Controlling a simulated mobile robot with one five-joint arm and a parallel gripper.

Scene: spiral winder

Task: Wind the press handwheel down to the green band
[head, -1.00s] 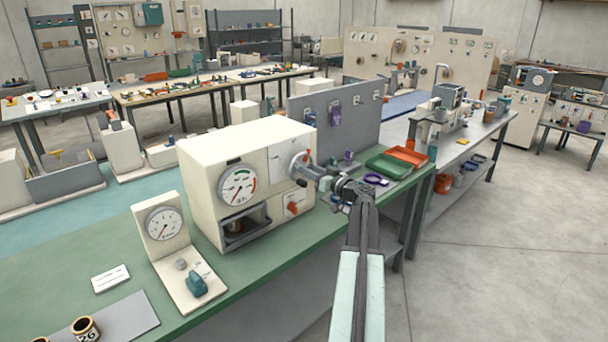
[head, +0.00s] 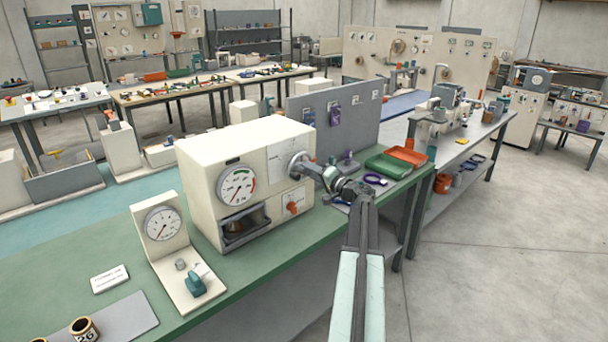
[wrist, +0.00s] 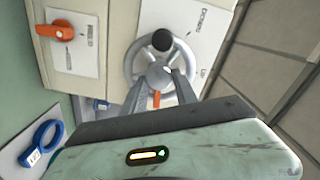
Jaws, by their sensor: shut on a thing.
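The press (head: 205,165) is a cream box on the green bench. Its round dial (head: 237,185) has a coloured band at the right, and its needle points to the lower left. In the head view my gripper (head: 312,170) reaches the wheel from the right, and the grip is partly hidden.
An orange switch (head: 292,208) sits below the wheel. A smaller gauge stand (head: 162,224) is at the left. Green (head: 387,166) and orange (head: 409,156) trays and a purple ring (head: 374,179) lie beyond my wrist. Open floor is at the right.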

